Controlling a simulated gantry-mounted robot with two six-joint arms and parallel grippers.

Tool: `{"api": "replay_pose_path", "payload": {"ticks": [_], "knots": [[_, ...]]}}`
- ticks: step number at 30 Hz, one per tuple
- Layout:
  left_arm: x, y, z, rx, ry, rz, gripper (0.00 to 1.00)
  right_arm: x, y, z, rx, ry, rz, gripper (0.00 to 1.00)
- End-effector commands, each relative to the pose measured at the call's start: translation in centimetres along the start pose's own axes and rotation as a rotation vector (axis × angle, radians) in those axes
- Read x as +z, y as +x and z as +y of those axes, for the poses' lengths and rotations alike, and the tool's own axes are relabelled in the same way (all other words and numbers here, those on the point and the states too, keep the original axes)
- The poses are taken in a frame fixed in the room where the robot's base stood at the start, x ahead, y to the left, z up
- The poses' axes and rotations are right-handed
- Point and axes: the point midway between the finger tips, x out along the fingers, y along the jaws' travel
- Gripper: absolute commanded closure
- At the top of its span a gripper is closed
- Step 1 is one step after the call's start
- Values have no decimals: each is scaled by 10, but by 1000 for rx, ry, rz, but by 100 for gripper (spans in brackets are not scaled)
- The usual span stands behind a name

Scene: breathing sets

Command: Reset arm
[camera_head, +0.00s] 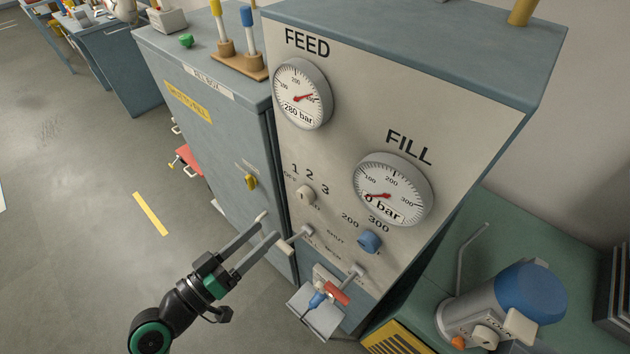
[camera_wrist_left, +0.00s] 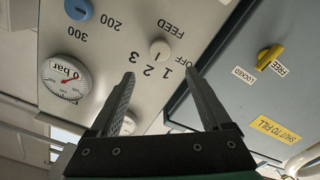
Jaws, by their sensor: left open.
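My left gripper (camera_head: 275,232) reaches in from the lower left, in front of the grey control panel (camera_head: 345,140). Its two long fingers are apart, with nothing seen between them. In the left wrist view the open fingers (camera_wrist_left: 162,85) point at the panel near the white selector knob (camera_wrist_left: 160,49) marked FEED, OFF, 1, 2, 3. That knob also shows in the head view (camera_head: 306,194), above and right of the fingertips. A small shut-valve lever (camera_head: 307,231) is just right of the fingers; I cannot tell whether they touch it. My right gripper is not in view.
The FEED gauge (camera_head: 302,94) reads 280 bar and the FILL gauge (camera_head: 392,189) reads 0 bar. A blue knob (camera_head: 369,241) is below them. A blue-grey cabinet with a yellow latch (camera_head: 251,182) stands left. A blue-topped canister (camera_head: 500,305) is at right.

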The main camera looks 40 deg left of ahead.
Motion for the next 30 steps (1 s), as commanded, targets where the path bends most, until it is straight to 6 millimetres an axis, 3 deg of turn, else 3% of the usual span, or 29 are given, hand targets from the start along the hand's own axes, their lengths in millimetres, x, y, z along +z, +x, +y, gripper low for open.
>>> {"api": "replay_pose_path", "payload": {"ticks": [8,11,14,18,20,24,30], "knots": [[2,1,2,7,0,-5,19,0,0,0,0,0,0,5],[-6,13,23,77,27,5,19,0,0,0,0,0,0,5],[-36,39,68,219,95,63,19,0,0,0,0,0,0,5],[-96,74,159,422,264,209,19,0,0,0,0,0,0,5],[-122,81,198,480,333,283,19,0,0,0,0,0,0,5],[-179,82,271,551,441,453,19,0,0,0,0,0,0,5],[-253,62,337,543,510,670,19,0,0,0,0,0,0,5]]}}
